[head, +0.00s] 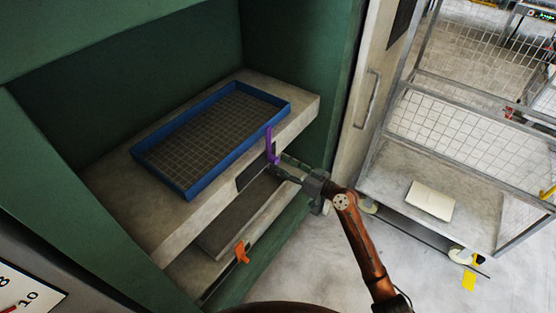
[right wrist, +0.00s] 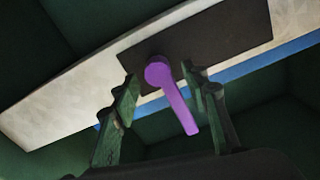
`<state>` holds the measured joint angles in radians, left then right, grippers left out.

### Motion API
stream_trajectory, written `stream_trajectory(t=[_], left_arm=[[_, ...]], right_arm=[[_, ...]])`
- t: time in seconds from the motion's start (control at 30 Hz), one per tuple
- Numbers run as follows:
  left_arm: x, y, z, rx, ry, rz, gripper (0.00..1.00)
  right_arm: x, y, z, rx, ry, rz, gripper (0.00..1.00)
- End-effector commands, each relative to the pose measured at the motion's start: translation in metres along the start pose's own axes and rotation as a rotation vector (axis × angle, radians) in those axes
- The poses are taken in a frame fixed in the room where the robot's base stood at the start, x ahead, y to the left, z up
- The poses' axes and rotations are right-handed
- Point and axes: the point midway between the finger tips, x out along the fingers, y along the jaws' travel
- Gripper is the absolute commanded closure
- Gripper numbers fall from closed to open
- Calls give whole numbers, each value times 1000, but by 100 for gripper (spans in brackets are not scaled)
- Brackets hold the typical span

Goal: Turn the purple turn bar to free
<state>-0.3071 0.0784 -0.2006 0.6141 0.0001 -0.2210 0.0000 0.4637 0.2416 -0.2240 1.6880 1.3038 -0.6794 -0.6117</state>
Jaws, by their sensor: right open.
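The purple turn bar (head: 270,146) is on a dark plate (head: 250,176) on the front face of the grey press bed. In the right wrist view the purple bar (right wrist: 174,98) runs from its round hub at upper left down to the right, tilted. My right gripper (head: 280,167) is at the bar. In the right wrist view my right gripper (right wrist: 163,95) is open, with one green-grey finger on each side of the bar. Gaps show between the bar and both fingers. Any word or mark for free is not readable. My left gripper is not in view.
A blue-rimmed tray (head: 187,192) with a grid floor lies on the bed inside the green press. An orange handle (head: 242,252) is lower on the front. A wire cart (head: 400,185) with a white block (head: 430,201) stands at right. Floor is clear between.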

Motion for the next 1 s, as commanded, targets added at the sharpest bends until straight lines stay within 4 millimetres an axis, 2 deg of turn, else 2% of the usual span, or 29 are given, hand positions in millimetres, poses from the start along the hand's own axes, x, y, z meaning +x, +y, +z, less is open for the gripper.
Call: stream_trajectory(t=[0.03,0.2,0.57,1.0], left_arm=[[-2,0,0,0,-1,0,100],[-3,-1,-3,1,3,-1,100],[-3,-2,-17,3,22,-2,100],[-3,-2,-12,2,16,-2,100]], right_arm=[[8,-1,-1,2,0,-1,58],[24,0,0,0,-1,0,58],[27,2,1,0,-2,5,59],[26,2,1,1,-1,5,89]])
